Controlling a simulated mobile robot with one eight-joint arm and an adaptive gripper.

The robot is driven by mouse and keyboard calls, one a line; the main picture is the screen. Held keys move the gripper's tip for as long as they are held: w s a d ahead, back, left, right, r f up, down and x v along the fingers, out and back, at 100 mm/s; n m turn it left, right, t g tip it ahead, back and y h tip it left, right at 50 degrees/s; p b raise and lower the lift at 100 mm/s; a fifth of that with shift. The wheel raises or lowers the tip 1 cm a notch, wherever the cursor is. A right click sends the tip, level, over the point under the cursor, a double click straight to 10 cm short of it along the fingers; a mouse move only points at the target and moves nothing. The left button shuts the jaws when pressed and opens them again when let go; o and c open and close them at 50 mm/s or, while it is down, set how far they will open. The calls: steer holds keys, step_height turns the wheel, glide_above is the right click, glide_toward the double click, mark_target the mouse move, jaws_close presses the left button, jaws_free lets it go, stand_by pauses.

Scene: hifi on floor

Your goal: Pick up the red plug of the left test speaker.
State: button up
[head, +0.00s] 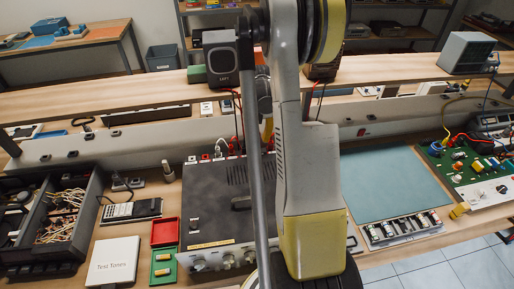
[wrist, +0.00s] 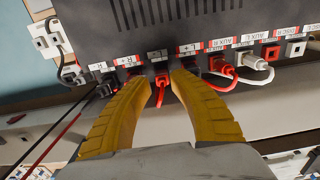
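My gripper (wrist: 158,80) is open in the wrist view, its two yellow fingers pointing at the amplifier's row of sockets. A red plug with a red lead (wrist: 160,92) lies between the fingertips, with gaps showing on both sides. It is below a socket label that seems to read L. The fingers hide parts of the neighbouring sockets. The amplifier (head: 215,218) is the dark box on the bench in the head view. The left test speaker (head: 222,62), marked LEFT, stands on the shelf above it.
Another red plug (wrist: 224,72) and a white plug (wrist: 256,68) sit to the right of my fingers. Dark and red leads (wrist: 62,125) run at the left. A handheld meter (head: 130,210) and a red tray (head: 165,232) lie left of the amplifier. A blue-green mat (head: 393,185) is clear.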

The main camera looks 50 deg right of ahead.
mark_target(258, 143)
steer(key=f, duration=0.4)
steer(key=shift+w+d+f+b, duration=0.15)
steer(key=shift+w+d+b, duration=0.05)
steer(key=shift+w+b, duration=0.2)
steer(key=shift+s, duration=0.1)
jaws_close()
